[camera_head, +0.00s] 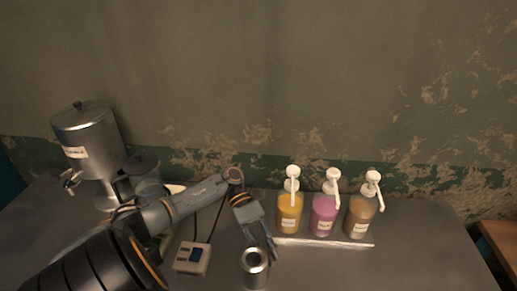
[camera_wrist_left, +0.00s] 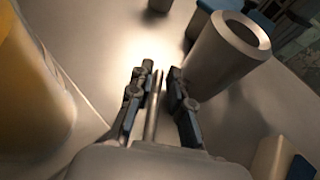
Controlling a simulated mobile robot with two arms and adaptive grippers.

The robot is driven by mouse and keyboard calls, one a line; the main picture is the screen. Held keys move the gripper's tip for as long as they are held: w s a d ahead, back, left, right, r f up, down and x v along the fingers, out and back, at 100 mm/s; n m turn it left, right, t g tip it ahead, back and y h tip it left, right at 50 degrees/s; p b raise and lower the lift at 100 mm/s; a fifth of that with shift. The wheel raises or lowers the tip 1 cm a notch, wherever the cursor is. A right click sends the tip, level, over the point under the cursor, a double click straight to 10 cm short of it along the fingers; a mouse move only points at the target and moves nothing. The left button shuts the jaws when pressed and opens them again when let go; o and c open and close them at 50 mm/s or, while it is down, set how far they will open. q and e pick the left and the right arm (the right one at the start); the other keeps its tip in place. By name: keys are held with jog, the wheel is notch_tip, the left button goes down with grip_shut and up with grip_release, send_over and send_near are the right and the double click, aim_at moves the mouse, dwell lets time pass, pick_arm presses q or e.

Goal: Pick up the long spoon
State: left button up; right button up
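My left gripper (camera_head: 264,240) reaches down beside a metal cylinder (camera_head: 255,268) at the bottom middle of the head view. In the left wrist view its two fingers (camera_wrist_left: 159,88) stand apart, with a thin metal rod (camera_wrist_left: 154,108) between them. The rod looks like the handle of the long spoon; its ends are not clear. A gap shows between the rod and the fingers, so the gripper looks open around it. I cannot make out the spoon in the head view. The cylinder stands to the right of the fingers in the wrist view (camera_wrist_left: 222,60). My right gripper is not in view.
Yellow (camera_head: 290,212), pink (camera_head: 323,215) and tan (camera_head: 361,218) pump bottles stand close to the gripper, on a pale strip (camera_head: 320,243). A small scale-like device (camera_head: 192,258) and a metal dispenser (camera_head: 90,140) are left. The table's right part is clear.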

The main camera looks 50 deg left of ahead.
pick_arm(q)
jog(key=shift+s+d+f, duration=0.1)
jog(key=shift+d+f, duration=0.1)
jog(key=shift+d, duration=0.15)
grip_shut()
jog(key=shift+r, duration=0.15)
